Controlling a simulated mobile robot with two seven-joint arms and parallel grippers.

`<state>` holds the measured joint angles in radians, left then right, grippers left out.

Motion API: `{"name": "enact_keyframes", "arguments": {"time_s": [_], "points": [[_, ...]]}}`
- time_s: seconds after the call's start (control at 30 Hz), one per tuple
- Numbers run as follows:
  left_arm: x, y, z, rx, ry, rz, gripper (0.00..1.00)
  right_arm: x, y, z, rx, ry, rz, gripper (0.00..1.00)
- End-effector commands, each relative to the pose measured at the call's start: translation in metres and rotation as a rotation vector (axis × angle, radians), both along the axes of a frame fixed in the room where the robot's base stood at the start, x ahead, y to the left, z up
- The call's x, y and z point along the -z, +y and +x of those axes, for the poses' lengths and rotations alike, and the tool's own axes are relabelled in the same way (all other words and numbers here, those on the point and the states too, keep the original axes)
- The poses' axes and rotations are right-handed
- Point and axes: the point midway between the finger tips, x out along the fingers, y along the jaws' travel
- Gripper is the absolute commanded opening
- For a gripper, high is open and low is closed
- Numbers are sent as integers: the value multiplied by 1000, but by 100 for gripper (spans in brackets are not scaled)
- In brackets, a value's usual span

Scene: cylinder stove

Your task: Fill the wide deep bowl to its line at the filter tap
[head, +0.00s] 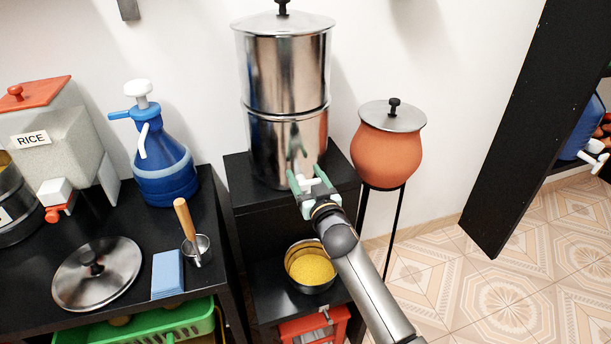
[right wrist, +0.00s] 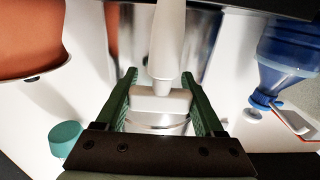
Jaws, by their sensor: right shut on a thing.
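The tall steel filter (head: 285,75) stands on a black stand, with its white tap (head: 308,184) low on the front. My right gripper (head: 314,192) is at the tap, shut on its white handle. In the right wrist view the white handle (right wrist: 160,100) lies between the green fingers of the gripper (right wrist: 160,105). A round metal bowl (head: 290,277) with a yellow, grainy-looking inside sits on the lower shelf below the tap. I cannot tell whether it is the wide deep bowl. No water stream shows. My left gripper is not in view.
A clay pot (head: 388,150) with a steel lid stands right of the filter. The left counter holds a blue pump bottle (head: 162,165), a rice dispenser (head: 55,135), a steel lid (head: 98,275), a blue cloth (head: 167,274) and a wooden-handled ladle (head: 186,222). Tiled floor at right is clear.

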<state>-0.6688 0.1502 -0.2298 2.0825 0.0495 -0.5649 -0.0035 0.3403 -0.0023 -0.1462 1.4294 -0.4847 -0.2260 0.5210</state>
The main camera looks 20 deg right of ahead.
Motion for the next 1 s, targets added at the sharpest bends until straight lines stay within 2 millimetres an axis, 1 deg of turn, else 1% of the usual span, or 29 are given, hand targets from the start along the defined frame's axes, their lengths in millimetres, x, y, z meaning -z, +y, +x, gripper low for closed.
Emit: {"name": "enact_keyframes", "arguments": {"time_s": [0.13, 0.27, 0.37, 0.5, 0.63, 0.77, 1.0], "points": [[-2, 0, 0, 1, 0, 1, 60, 0, 0, 0, -5, 1, -1, 14], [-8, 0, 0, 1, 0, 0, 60, -2, 0, 0, -28, 1, -3, 14], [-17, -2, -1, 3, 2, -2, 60, -4, 0, 0, -65, 2, -6, 14], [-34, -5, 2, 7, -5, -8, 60, -6, 2, 0, -149, 4, -9, 14], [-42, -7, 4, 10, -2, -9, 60, -5, 4, -1, -248, 4, -12, 14], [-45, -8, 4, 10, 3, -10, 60, -3, 6, -1, -356, 4, -12, 14], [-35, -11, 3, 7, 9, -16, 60, 1, 11, -3, -549, 0, -8, 14]]}}
